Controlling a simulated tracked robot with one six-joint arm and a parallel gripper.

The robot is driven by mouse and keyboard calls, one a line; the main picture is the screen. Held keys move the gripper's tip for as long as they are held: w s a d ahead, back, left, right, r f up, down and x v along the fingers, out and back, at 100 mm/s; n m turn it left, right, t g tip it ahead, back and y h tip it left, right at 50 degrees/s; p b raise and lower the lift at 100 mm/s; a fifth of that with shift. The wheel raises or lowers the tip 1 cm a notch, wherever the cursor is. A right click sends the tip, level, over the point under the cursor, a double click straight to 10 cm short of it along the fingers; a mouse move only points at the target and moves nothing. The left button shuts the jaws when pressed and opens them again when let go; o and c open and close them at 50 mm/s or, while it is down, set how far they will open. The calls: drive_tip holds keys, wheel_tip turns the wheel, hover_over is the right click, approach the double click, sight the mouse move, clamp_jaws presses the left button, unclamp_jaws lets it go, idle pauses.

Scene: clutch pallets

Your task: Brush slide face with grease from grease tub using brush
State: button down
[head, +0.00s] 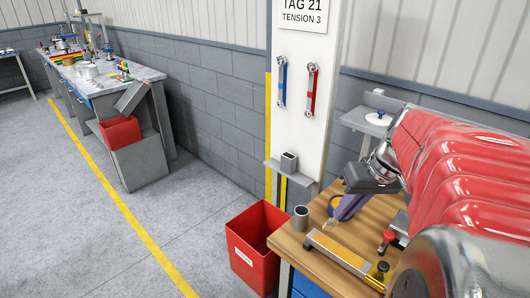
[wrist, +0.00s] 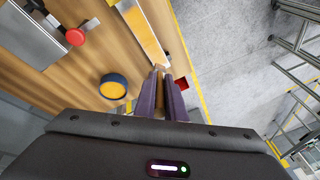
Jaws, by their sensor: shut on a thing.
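My gripper (head: 338,217) has purple fingers and hangs over the wooden bench, pointing down. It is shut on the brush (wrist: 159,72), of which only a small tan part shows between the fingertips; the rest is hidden. The grease tub (wrist: 113,87) is a round dark-blue pot with yellow grease, standing left of the fingers in the wrist view; in the head view it is partly behind them. The slide (head: 338,250) is a flat metal bar with an orange-yellow face, lying on the bench; it also shows beyond the fingertips in the wrist view (wrist: 143,32).
A red-topped fixture (head: 388,238) stands right of the slide. A red bin (head: 246,252) is on the floor beside the bench. A white post (head: 305,140) with two wrenches rises behind.

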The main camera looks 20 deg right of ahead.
drive_tip(key=shift+r, duration=1.85)
